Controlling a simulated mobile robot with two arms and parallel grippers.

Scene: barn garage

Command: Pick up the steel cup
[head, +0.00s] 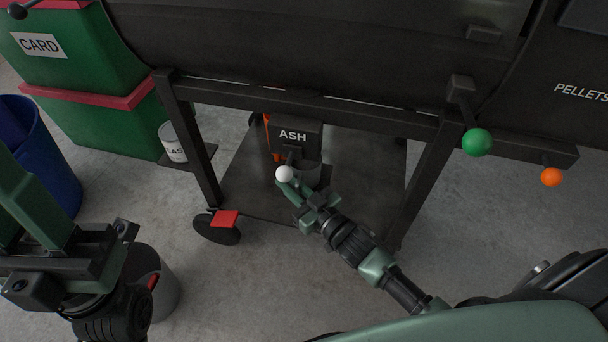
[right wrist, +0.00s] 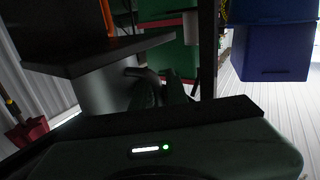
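My right gripper (head: 290,183) reaches in beside the cup, near a white ball knob. Its fingers (right wrist: 160,90) are dark and next to the handle-like part; I cannot tell if they touch it or how far apart they are. My left gripper (head: 75,255) is at the lower left, away from the cup.
The ASH box (head: 295,135) hangs under the dark smoker frame, above a low shelf (head: 365,165). Frame legs flank the arm. A labelled light can (head: 173,143) sits on a side ledge. Blue bin (head: 50,165), green crates (head: 100,125) and a grey bucket (head: 160,280) are left.

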